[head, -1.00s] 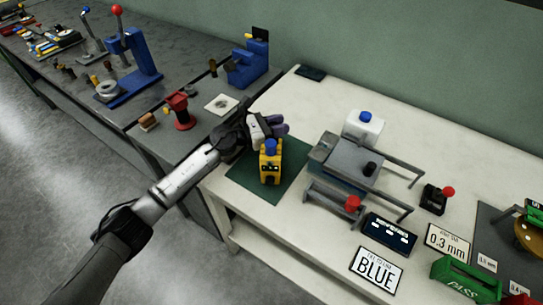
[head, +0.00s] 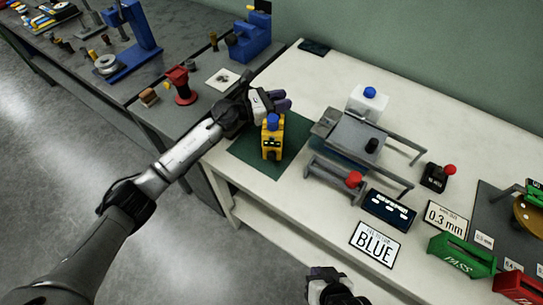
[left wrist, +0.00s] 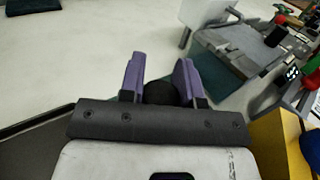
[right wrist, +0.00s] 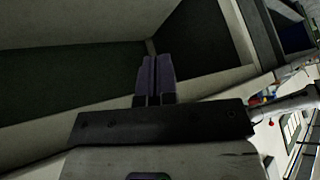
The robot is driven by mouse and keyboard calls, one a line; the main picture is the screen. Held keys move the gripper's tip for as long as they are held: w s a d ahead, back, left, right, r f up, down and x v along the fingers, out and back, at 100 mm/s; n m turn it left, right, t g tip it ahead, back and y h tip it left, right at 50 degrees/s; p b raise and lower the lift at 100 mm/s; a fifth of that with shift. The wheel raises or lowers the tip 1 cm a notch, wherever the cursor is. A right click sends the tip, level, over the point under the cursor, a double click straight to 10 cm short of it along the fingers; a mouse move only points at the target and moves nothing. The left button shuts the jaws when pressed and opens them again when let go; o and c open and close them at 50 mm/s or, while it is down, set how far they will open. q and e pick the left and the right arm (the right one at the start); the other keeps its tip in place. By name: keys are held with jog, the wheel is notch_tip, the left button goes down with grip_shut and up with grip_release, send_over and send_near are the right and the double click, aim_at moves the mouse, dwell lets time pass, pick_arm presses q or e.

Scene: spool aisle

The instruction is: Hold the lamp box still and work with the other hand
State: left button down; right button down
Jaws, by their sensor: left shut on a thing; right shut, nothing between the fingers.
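The lamp box (head: 272,142) is yellow with a blue top and small lights on its front; it stands upright on a green mat (head: 240,153). Its yellow side (left wrist: 275,145) shows at the right of the left wrist view. My left gripper (head: 281,101) is just behind the box. In the left wrist view its purple fingers (left wrist: 160,78) are shut on a dark round thing (left wrist: 160,93); whether this is part of the box I cannot tell. My right gripper (head: 322,271) is low, in front of the white table. Its fingers (right wrist: 155,76) are together and empty.
Right of the box stands a grey rail fixture (head: 350,140) with a red knob. Beyond are a display (head: 389,211), a BLUE sign (head: 375,244), a red-knobbed switch (head: 435,178), and green (head: 462,254) and red (head: 518,287) bins. A grey bench (head: 130,85) with tools is at left.

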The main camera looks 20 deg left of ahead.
aim_at(272, 178)
jog(key=w+a+r+n+y, duration=0.1)
jog(key=w+a+r, duration=0.1)
jog(key=a+r, duration=0.2)
jog(key=w+a+r+n+t+y, duration=0.1)
jog(key=w+a+r+y, duration=0.1)
jog(key=a, duration=0.4)
jog(key=w+a+r+n+y, duration=0.1)
jog(key=w+a+r+y, duration=0.1)
jog(key=w+a+r, duration=0.2)
jog(key=shift+w+a+r+n+t, duration=0.15)
jog(key=shift+a+r+n+t, duration=0.25)
jog(key=shift+a+r, duration=0.65)
jog(key=shift+w, duration=0.1)
jog(key=shift+w+a, duration=0.45)
jog(key=shift+w, duration=0.9)
jog(key=shift+w+a, duration=0.4)
jog(key=shift+w, duration=1)
jog(key=shift+w+a, duration=0.45)
jog(key=shift+w, duration=0.9)
jog(key=shift+w, duration=0.15)
jog(key=shift+w+a, duration=0.15)
jog(key=shift+w, duration=0.05)
